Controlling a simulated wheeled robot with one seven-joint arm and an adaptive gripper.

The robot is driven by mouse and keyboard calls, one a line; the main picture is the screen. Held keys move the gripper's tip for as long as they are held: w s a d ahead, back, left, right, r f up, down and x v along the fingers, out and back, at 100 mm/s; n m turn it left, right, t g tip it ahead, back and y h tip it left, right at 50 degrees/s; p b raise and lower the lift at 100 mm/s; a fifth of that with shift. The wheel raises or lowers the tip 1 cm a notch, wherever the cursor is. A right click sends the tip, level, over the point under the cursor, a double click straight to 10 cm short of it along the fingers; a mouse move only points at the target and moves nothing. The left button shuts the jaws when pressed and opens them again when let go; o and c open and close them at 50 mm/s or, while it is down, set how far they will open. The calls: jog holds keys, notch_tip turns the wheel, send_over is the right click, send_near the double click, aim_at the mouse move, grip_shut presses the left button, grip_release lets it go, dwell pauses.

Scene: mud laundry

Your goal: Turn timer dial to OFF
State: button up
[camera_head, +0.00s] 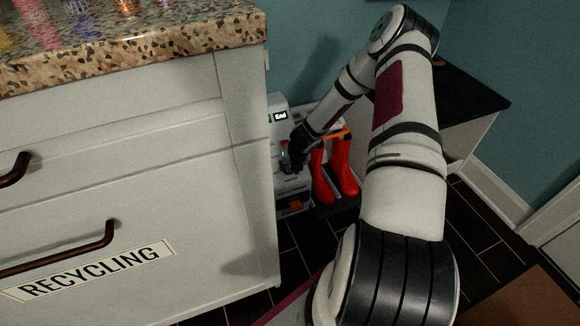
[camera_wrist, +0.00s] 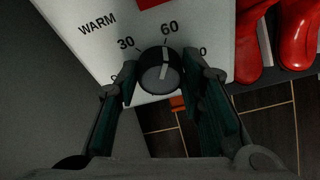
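The timer dial (camera_wrist: 160,72) is a round dark knob with a pale pointer line, on a white panel (camera_wrist: 110,40) in the wrist view. The line points up toward "60". "30" is printed at its upper left; a label at the right shows only a "0", and one at the lower left is mostly hidden by a finger. My gripper (camera_wrist: 161,76) is open, with one finger on each side of the dial. I cannot tell whether the fingers touch it. In the head view my gripper (camera_head: 291,163) is at the front of the white machine (camera_head: 279,104), hiding the dial.
A small display (camera_head: 280,117) on the machine reads "End". Red boots (camera_head: 343,168) stand just right of the machine on a dark tray. A white cabinet (camera_head: 150,175) with a granite top is close on the left. Dark tiled floor (camera_head: 480,235) lies at the right.

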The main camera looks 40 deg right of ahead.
dwell(0.3)
jog(key=n+h, duration=0.1)
jog(key=n, duration=0.4)
jog(key=shift+a, duration=0.2)
jog(key=n, duration=0.3)
jog(key=n+h, duration=0.1)
jog(key=n, duration=0.2)
jog(key=shift+a+f+h, duration=0.1)
jog(key=shift+a+h, duration=0.1)
jog(key=shift+h, duration=0.1)
jog(key=n, duration=0.2)
jog(key=n+t+h, duration=0.1)
jog(key=n, duration=0.2)
jog(key=shift+s+a+f+n, duration=0.1)
jog(key=shift+s+n, duration=0.05)
jog(key=shift+n, duration=0.15)
jog(key=n, duration=0.3)
jog(key=n+t, duration=0.1)
jog(key=n, duration=0.2)
jog(key=shift+s+f+t, duration=0.1)
jog(key=shift+t, duration=0.2)
jog(key=shift+n, duration=0.3)
jog(key=o, duration=1.2)
jog(key=shift+c, duration=0.2)
